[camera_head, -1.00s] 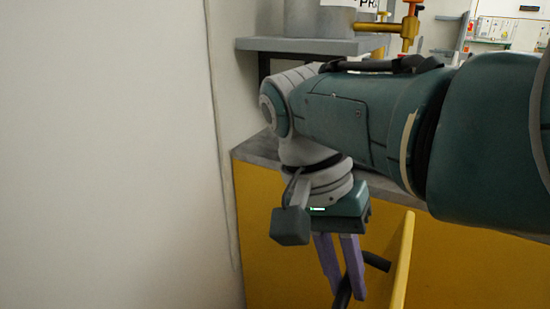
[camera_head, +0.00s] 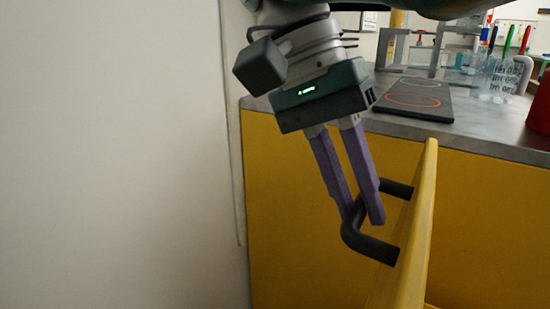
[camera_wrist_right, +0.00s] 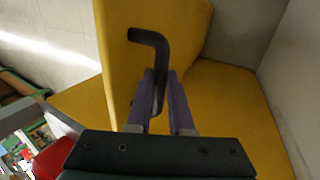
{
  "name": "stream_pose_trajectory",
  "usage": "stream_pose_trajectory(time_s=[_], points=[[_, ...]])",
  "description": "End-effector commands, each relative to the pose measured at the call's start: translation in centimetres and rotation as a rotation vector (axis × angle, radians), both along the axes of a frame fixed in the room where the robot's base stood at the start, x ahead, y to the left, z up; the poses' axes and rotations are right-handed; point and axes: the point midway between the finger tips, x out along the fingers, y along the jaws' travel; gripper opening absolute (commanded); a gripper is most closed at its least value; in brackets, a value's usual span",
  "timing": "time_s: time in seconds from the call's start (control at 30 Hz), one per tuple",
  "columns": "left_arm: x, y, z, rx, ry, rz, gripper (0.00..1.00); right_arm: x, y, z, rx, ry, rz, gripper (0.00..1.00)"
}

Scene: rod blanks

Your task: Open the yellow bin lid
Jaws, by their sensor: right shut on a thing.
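The yellow lid (camera_head: 421,225) shows nearly edge-on in the head view, standing out from the yellow front (camera_head: 290,215) behind it. Its dark bent handle (camera_head: 372,247) sticks out to the left. My right gripper (camera_head: 363,212) comes down from above, its two purple fingers shut on the handle bar. In the right wrist view, the handle (camera_wrist_right: 152,38) runs between the fingertips (camera_wrist_right: 160,82), beside the yellow lid face (camera_wrist_right: 120,62). Part of the handle is hidden by the fingers. My left gripper is not in view.
A white wall (camera_head: 120,150) stands close on the left. Above the yellow front is a grey worktop (camera_head: 480,135) with a dark plate (camera_head: 413,97) marked with orange rings, a beaker of pens (camera_head: 497,80) and a red object (camera_head: 541,105) at the right edge.

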Motion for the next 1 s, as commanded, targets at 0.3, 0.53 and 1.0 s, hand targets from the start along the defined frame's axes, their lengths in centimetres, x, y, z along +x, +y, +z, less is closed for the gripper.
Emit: stream_pose_trajectory(time_s=[0.3,0.53,1.0], points=[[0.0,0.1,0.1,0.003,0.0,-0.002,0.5,-0.1,0.2,0.3,0.004,0.004,0.002,0.35],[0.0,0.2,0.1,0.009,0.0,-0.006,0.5,-0.1,0.2,0.2,0.003,0.003,0.001,0.49],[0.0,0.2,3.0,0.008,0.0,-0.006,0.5,0.0,0.1,3.3,0.003,0.0,0.001,0.49]])
